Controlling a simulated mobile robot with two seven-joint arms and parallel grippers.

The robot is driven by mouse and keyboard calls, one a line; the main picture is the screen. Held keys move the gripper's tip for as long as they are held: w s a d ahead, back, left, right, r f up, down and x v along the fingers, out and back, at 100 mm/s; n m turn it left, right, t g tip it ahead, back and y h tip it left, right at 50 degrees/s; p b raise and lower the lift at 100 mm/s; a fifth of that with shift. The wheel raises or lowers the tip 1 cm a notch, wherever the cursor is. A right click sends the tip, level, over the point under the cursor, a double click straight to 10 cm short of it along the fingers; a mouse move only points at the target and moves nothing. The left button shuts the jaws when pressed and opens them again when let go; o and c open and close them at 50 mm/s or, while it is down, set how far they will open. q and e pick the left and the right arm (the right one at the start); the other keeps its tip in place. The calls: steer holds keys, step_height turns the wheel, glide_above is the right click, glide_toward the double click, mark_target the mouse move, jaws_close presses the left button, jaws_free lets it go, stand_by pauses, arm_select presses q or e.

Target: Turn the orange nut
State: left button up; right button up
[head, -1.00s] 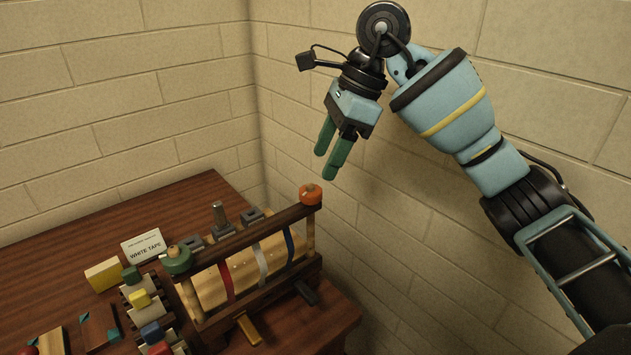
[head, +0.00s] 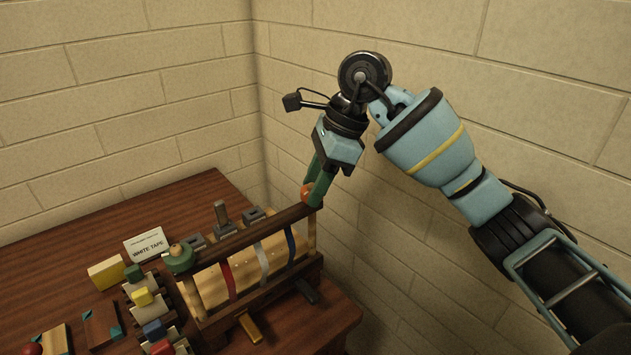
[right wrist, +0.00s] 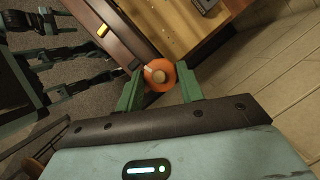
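The orange nut (head: 306,191) sits at the far right end of the dark wooden bar (head: 244,237) of a clamp-like press. My right gripper (head: 312,190) points down at it, with its green fingers reaching to the nut and partly hiding it in the head view. In the right wrist view the orange nut (right wrist: 161,80), with a pale round stud end in its middle, lies between the two fingertips of the right gripper (right wrist: 160,69). The fingers are apart, one on each side; whether they touch it I cannot tell.
A green nut (head: 179,260) sits at the bar's other end. A WHITE TAPE card (head: 146,245), a yellow block (head: 106,272) and a rack with coloured blocks (head: 143,297) stand left of the press. The brick wall (head: 400,240) is close on the right.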

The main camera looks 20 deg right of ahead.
steer(key=c, duration=0.4)
steer(key=shift+r+m+t+p, duration=0.2)
steer(key=shift+m+t+p, duration=0.1)
steer(key=shift+m+p, duration=0.35)
steer(key=m+p, duration=0.1)
steer(key=m+t+p, duration=0.1)
steer(key=m, duration=0.1)
steer(key=shift+s+r+m+h, duration=0.15)
steer(key=shift+m+h, duration=0.1)
steer(key=shift+h, duration=0.15)
steer(key=shift+a+f+m+t+p, duration=0.1)
steer(key=shift+f+m+t+p, duration=0.15)
steer(key=shift+m+p, duration=0.4)
arm_select(q)
steer(key=w+r+t, duration=0.1)
steer(key=w+r, duration=0.4)
steer(key=r, duration=0.1)
steer(key=shift+a+t, duration=0.3)
steer(key=shift+a, duration=0.15)
arm_select(e)
steer(key=shift+m+h, duration=0.3)
steer(key=shift+m, duration=0.15)
steer(key=shift+f, duration=0.15)
steer(key=o, duration=1)
arm_select(q)
steer(key=shift+r, duration=0.1)
